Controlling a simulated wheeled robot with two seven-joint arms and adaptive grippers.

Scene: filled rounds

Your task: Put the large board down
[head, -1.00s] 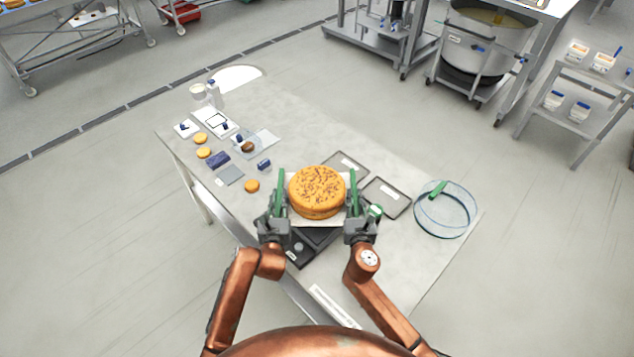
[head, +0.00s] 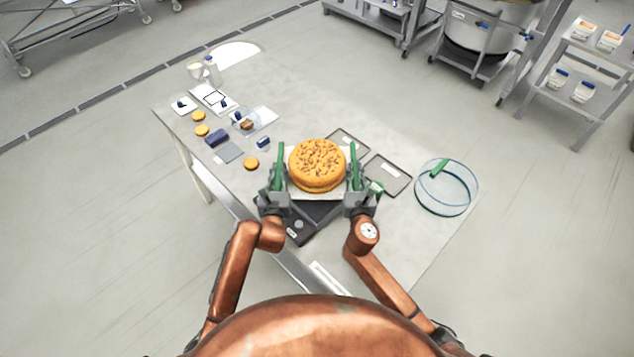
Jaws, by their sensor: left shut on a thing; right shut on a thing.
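The large board (head: 316,195) is a pale, flat square under a round, golden filled cake (head: 317,163) with dark flecks on top. My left gripper (head: 278,172) is shut on the board's left edge and my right gripper (head: 354,172) on its right edge, both with green fingers. The board looks level and sits above a dark scale-like device (head: 300,232), which it partly hides. I cannot tell whether the board touches the device or is held above it.
Two dark trays (head: 389,174) lie behind and to the right of the board. A clear round hoop or bowl (head: 446,188) stands at the table's right. Small biscuits (head: 251,164), a dark blue block (head: 217,138) and cards lie at the left. The grey table (head: 300,105) is clear toward the back.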

